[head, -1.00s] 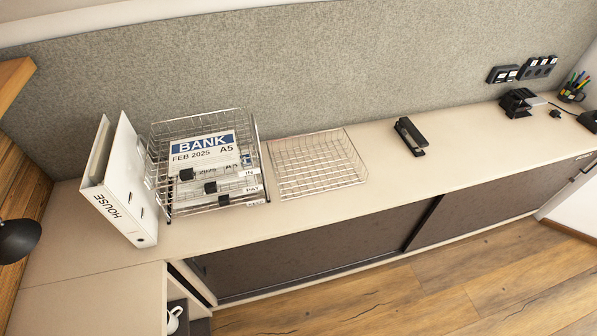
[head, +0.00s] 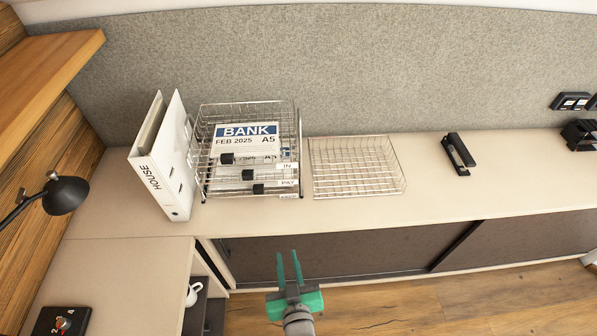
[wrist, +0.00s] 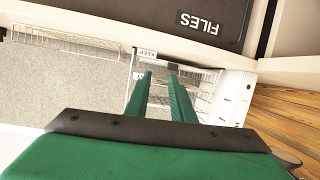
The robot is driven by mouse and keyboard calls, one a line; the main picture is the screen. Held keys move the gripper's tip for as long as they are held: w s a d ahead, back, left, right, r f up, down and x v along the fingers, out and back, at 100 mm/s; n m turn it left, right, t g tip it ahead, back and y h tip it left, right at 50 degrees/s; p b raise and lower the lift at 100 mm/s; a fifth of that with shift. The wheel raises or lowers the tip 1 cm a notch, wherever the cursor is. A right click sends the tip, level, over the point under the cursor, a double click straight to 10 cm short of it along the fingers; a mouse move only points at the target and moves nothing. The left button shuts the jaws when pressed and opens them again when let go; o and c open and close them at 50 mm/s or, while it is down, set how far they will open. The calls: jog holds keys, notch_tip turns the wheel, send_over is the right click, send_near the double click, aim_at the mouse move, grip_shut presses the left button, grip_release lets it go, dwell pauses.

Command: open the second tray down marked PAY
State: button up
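A wire tray stack (head: 203,170) stands on the cabinet top, with tiers labelled IN, PAY and a lowest one hard to read in the head view. The PAY label (head: 288,183) is on the second tier's front right. A black tab (head: 248,174) on the front seems to belong to that tier. The trays appear stacked in line. My gripper (head: 289,254) is in front of the cabinet, apart from the stack, its two green fingers spread and empty. In the wrist view my gripper (wrist: 160,74) points towards the stack, beside a KEEP label (wrist: 147,53); its fingers partly hide the trays.
A white HOUSE binder (head: 163,172) stands close on the stack's left. A black lamp (head: 66,194) is at left. The countertop front is clear.

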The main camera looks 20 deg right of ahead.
jog(key=w+d+r+m+g+h, duration=0.1)
jog(key=w+d+r, duration=0.4)
jog(key=w, duration=0.3)
jog(key=w+d+r+m, duration=0.1)
jog(key=w+d+r, duration=0.3)
jog(key=w, duration=0.3)
jog(key=x, duration=1)
jog(key=shift+w+d+f, duration=0.15)
jog(key=shift+w+d, duration=0.1)
jog(key=shift+w, duration=0.05)
grip_shut()
dwell(0.4)
